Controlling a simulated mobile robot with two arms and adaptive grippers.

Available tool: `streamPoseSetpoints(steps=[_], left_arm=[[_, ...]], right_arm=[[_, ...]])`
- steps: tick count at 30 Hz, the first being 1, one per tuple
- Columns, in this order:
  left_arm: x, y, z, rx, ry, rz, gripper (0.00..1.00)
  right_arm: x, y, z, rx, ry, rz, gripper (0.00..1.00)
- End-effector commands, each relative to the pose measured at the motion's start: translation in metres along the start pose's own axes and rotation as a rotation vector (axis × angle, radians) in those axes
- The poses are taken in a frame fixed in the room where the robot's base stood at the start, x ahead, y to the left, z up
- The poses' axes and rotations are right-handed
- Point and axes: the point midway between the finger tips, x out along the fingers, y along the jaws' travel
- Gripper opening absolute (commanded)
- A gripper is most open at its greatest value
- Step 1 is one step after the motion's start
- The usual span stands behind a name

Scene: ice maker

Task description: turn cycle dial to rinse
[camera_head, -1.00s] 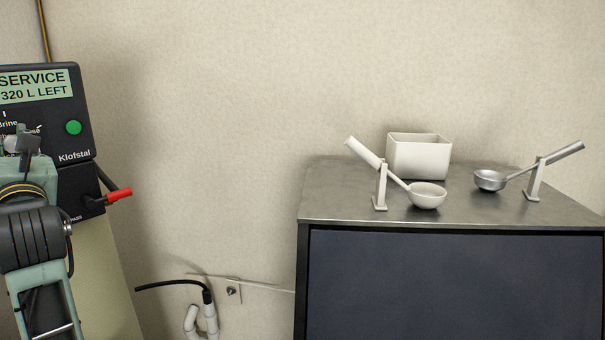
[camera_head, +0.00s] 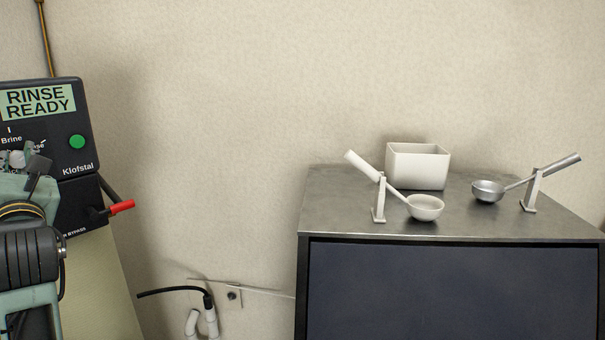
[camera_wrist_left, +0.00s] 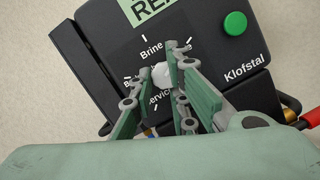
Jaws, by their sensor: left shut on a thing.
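The control head (camera_head: 75,118) of the Klofstal unit is at the left edge of the head view. Its display (camera_head: 38,101) reads "RINSE READY". In the left wrist view the white cycle dial (camera_wrist_left: 162,75) sits among printed labels, with "Brine" and "Service" legible. My left gripper (camera_wrist_left: 160,78) is shut on the dial, a finger on each side. In the head view my left gripper (camera_head: 22,165) covers the dial's area. The dial's pointer direction is hard to make out. My right gripper is in neither view.
A green button (camera_head: 77,142) is right of the dial on the panel. A red-handled bypass lever (camera_head: 122,207) sticks out below. A metal-topped cabinet (camera_head: 330,205) at right bears a white bin (camera_head: 418,168), a white scoop (camera_head: 425,208) and a metal scoop (camera_head: 488,190).

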Motion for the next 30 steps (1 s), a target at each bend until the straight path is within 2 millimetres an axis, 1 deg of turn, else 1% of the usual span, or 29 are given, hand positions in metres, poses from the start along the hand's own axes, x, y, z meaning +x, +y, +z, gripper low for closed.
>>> streamPoseSetpoints(steps=[1,13,24,25,30], left_arm=[[-0.001,0.001,0.009,-0.001,-0.022,-0.001,0.00],[-0.001,0.001,0.009,0.003,-0.022,-0.002,0.00],[0.000,0.002,0.010,0.061,-0.021,-0.020,0.00],[0.000,0.001,0.009,0.058,-0.021,-0.019,0.18],[0.000,0.001,0.008,0.057,-0.021,-0.017,0.33]], right_arm=[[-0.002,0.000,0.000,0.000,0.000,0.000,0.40],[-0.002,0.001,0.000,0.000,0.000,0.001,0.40],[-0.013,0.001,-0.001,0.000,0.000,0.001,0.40],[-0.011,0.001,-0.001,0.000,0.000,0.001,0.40],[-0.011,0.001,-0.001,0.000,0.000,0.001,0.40]])
